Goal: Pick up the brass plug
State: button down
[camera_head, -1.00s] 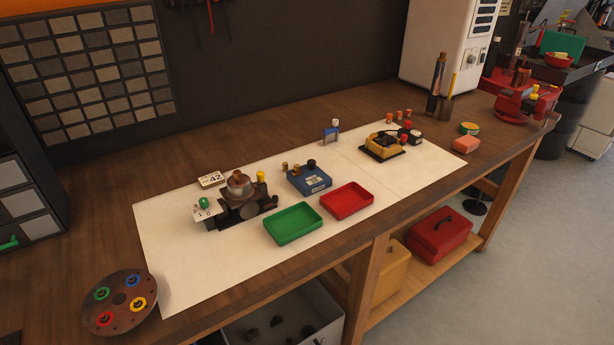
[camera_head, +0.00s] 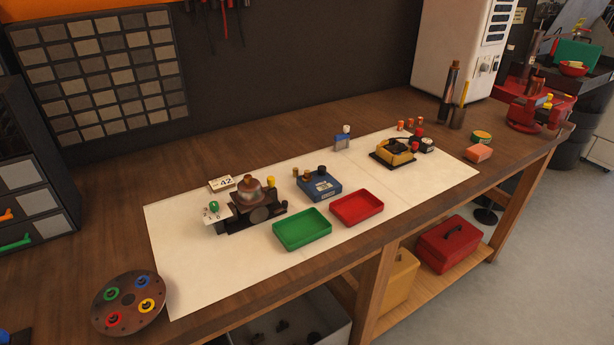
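I cannot tell for sure which piece is the brass plug. Two small brass-coloured pieces, a left one (camera_head: 296,173) and a right one (camera_head: 308,172), stand at the back left of a blue box (camera_head: 320,188) on the white sheet. A brown, rounded metal piece with a knob (camera_head: 250,190) sits on a dark fixture (camera_head: 262,214) to their left. Several small orange-copper pegs (camera_head: 400,125) stand farther back right. My gripper is not in view.
A green tray (camera_head: 302,244) and a red tray (camera_head: 357,221) lie in front of the blue box. A yellow device (camera_head: 394,152) sits right. A round disc with coloured rings (camera_head: 128,299) lies front left. The white sheet (camera_head: 185,270) is bare at its left front.

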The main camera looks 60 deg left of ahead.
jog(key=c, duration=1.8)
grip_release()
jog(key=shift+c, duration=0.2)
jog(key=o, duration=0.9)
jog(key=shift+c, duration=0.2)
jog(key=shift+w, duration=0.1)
